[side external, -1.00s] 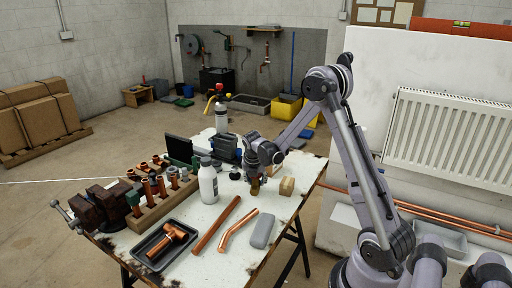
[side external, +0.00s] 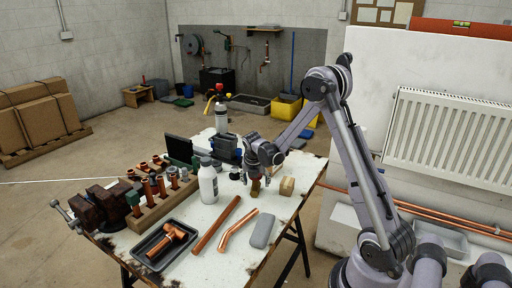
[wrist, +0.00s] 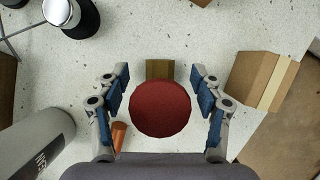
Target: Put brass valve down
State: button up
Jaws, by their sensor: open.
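The brass valve shows in the wrist view as a round red handwheel (wrist: 160,109) with a brass body (wrist: 160,69) showing beyond it. In the side external view its brass body (side external: 255,188) is small, near the far right part of the table, below my gripper (side external: 257,177). My gripper is open; in the wrist view its blue-padded fingers (wrist: 160,88) stand on either side of the valve, with a visible gap on both sides. The valve appears to rest upright on the white tabletop; its base is mostly hidden by the handwheel.
A grey-white bottle (side external: 208,184) stands to the left. Copper pipes (side external: 215,224), a grey case (side external: 262,231) and a dark tray (side external: 166,246) lie nearer. A small copper piece (wrist: 118,135) lies near the left finger.

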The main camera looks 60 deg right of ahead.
jog(key=v, duration=1.2)
jog(key=shift+s+a+f, duration=0.1)
jog(key=shift+a+f, duration=0.05)
jog(key=s+a+r+m+t+y, duration=0.2)
jog(key=s+a+m, duration=0.4)
jog(key=a+m, duration=0.5)
jog(key=s+a+r+m+t+y, duration=0.2)
jog(key=s+a+m, duration=0.4)
jog(key=a+m, duration=0.5)
jog(key=shift+s+a+r+t, duration=0.3)
jog(key=shift+a+r+t, duration=0.55)
jog(key=shift+a, duration=0.35)
